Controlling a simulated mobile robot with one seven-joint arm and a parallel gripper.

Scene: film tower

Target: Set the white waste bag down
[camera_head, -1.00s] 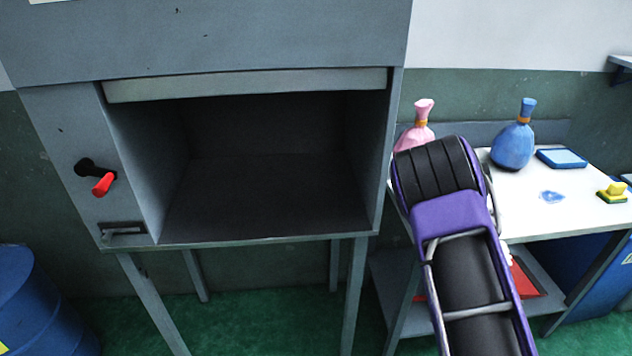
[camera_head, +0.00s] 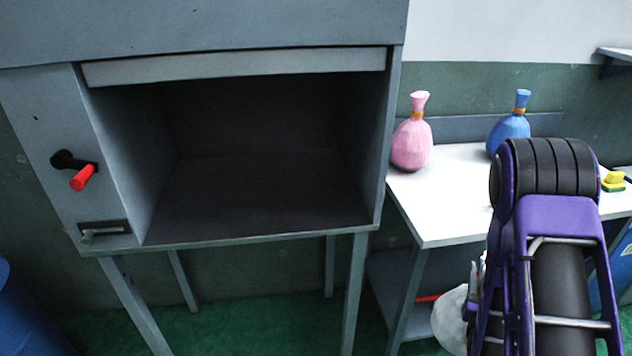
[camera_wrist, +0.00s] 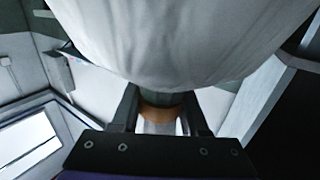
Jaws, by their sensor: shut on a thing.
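The white waste bag (camera_head: 452,318) shows in the head view low at the right, partly hidden behind my arm, in front of the table's lower shelf. In the wrist view the white bag (camera_wrist: 185,40) fills the top of the picture. My gripper (camera_wrist: 160,110) is shut on its neck, at an orange-brown band. In the head view the gripper (camera_head: 478,275) is mostly hidden by my arm, with only a sliver showing beside the bag. The bag hangs clear of the white tabletop; whether it touches anything below cannot be told.
A white table (camera_head: 440,205) stands at the right. It carries a pink bag (camera_head: 411,145), a blue bag (camera_head: 508,130) and a yellow-green sponge (camera_head: 613,182). An open grey cabinet (camera_head: 240,245) with a red-handled lever (camera_head: 83,178) stands at the left, its inside empty. A blue drum is at the lower left.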

